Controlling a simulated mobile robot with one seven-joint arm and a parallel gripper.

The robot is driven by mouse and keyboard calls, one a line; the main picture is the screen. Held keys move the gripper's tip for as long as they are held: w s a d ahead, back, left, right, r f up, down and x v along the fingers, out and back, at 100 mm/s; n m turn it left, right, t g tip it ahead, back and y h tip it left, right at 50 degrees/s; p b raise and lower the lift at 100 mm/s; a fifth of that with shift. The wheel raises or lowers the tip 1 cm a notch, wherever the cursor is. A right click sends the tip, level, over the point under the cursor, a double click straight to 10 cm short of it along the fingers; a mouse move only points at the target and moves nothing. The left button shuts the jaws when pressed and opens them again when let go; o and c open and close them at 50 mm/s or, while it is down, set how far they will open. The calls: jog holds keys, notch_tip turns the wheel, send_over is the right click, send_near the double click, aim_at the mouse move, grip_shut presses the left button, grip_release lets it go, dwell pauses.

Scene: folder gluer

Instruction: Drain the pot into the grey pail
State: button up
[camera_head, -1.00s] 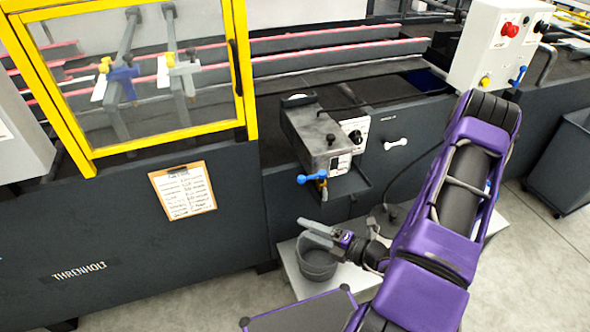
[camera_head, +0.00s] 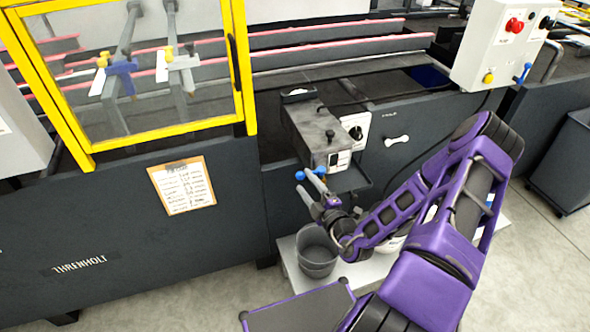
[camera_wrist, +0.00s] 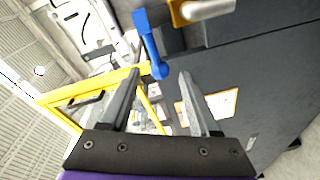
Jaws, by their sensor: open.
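The grey glue pot (camera_head: 318,135) is a box on the front of the machine. Its drain valve has a blue lever (camera_head: 300,175), partly hidden behind my fingers. The wrist view shows the blue lever (camera_wrist: 149,42) hanging from beside a brass-coloured outlet (camera_wrist: 198,10). My gripper (camera_head: 308,184) is open just in front of the valve. In the wrist view the lever's lower end lies between the fingertips of my gripper (camera_wrist: 156,73) in the picture; I cannot tell whether they touch. The grey pail (camera_head: 318,262) stands upright below the valve, partly hidden by my arm.
The pail is on a low pale platform (camera_head: 292,268). A small dark shelf (camera_head: 352,180) juts out beside the pot. A yellow-framed guard (camera_head: 240,70) and a clipboard (camera_head: 183,186) are to the left. A control box (camera_head: 500,45) and dark bin (camera_head: 565,165) are to the right.

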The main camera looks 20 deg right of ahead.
jog(key=w+a, duration=0.1)
jog(key=w, duration=0.6)
grip_shut()
dwell(1.3)
